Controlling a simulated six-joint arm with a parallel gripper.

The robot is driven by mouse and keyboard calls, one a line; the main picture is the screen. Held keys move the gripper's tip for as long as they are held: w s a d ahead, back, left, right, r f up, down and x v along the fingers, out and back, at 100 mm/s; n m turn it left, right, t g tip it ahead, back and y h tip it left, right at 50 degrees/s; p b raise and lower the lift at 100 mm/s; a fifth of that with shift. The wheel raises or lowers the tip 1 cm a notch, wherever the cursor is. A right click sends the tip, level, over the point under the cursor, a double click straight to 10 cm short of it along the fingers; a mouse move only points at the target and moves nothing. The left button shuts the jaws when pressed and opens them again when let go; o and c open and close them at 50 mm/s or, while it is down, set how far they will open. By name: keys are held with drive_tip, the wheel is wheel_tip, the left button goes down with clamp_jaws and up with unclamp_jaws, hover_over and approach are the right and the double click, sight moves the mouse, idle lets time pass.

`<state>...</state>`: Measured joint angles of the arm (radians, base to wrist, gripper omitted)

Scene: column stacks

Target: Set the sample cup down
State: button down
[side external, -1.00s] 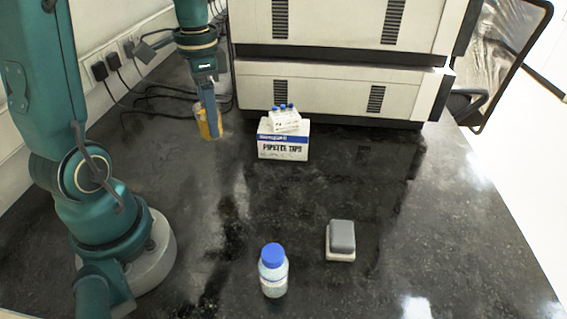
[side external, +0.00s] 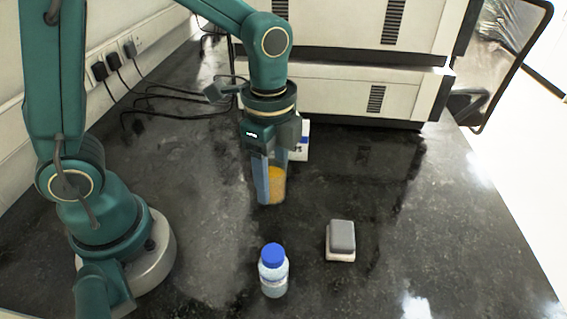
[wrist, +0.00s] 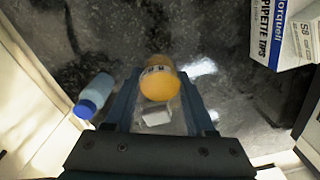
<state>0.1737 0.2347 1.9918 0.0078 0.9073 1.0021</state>
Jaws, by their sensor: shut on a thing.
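The sample cup (side external: 278,183) is a clear cup with yellow-orange contents. My gripper (side external: 268,190) is shut on it, with the fingers along its sides and pointing down. In the side external view the cup is in front of the pipette tips box and behind the blue-capped bottle. It looks held above the bench, but the exact gap to the surface is hard to tell. In the wrist view the cup (wrist: 160,82) sits between the two fingertips, with a printed label on its wall.
A blue-capped bottle (side external: 273,272) and a grey-topped block (side external: 341,240) stand on the dark bench in front. The pipette tips box (side external: 302,141) is partly hidden behind my gripper. A large white instrument (side external: 340,92) stands at the back. The right of the bench is clear.

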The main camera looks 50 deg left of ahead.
drive_tip(key=d+f, duration=0.2)
drive_tip(key=d, duration=0.1)
drive_tip(key=shift+w+d+f, duration=0.1)
drive_tip(key=shift+w+d, duration=0.05)
drive_tip(key=shift+d, duration=0.15)
drive_tip(key=shift+f, duration=2.05)
drive_tip(key=shift+f, duration=0.1)
drive_tip(key=shift+c, duration=1.2)
unclamp_jaws()
